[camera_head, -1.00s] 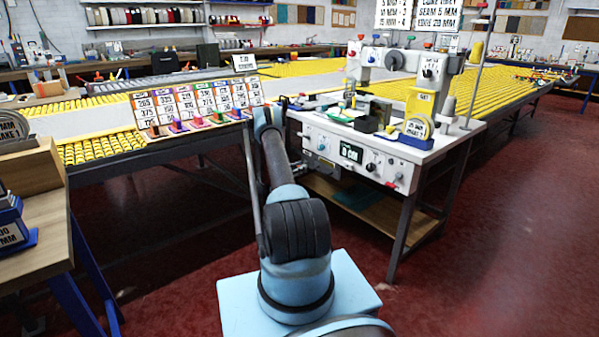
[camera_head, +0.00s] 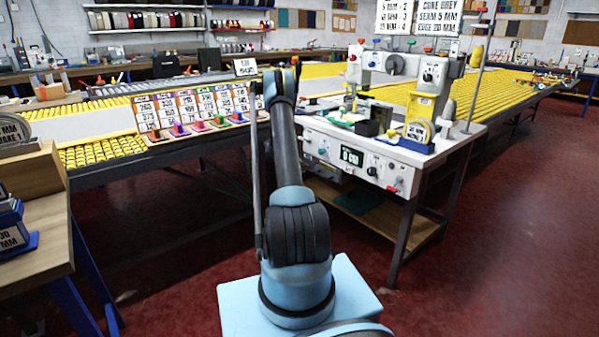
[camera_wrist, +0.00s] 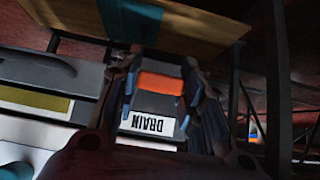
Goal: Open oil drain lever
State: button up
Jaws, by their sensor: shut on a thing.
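The drain lever (camera_wrist: 160,82) shows in the wrist view as a dark grey piece with an orange band. A white DRAIN label (camera_wrist: 152,123) on it reads upside down. My gripper (camera_wrist: 163,72) has a finger on each side of the lever and is shut on it. In the head view, my arm hides the gripper and the lever. The binding machine (camera_head: 400,172) stands to the right of my arm, with a white front panel of knobs and a small display.
A wooden lower shelf (camera_wrist: 190,30) and dark table legs lie close around the lever in the wrist view. A yellow roller table (camera_head: 100,150) with number cards stands left. Red floor (camera_head: 500,240) is clear at right.

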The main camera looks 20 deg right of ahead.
jog(key=shift+w+d+r+g+y, duration=0.15)
jog(key=shift+r+g+y, duration=0.15)
jog(key=shift+y, duration=0.35)
jog(key=shift+w+d+r+g+y, duration=0.1)
jog(key=shift+d+r+g+y, duration=0.15)
jog(key=shift+y, duration=0.4)
jog(key=shift+a, duration=0.1)
jog(key=o, duration=1.1)
jog(key=shift+s+r, duration=0.1)
jog(key=v, duration=1.1)
jog(key=shift+s+a+r, duration=0.1)
jog(key=shift+a+r, duration=0.1)
jog(key=shift+r, duration=0.1)
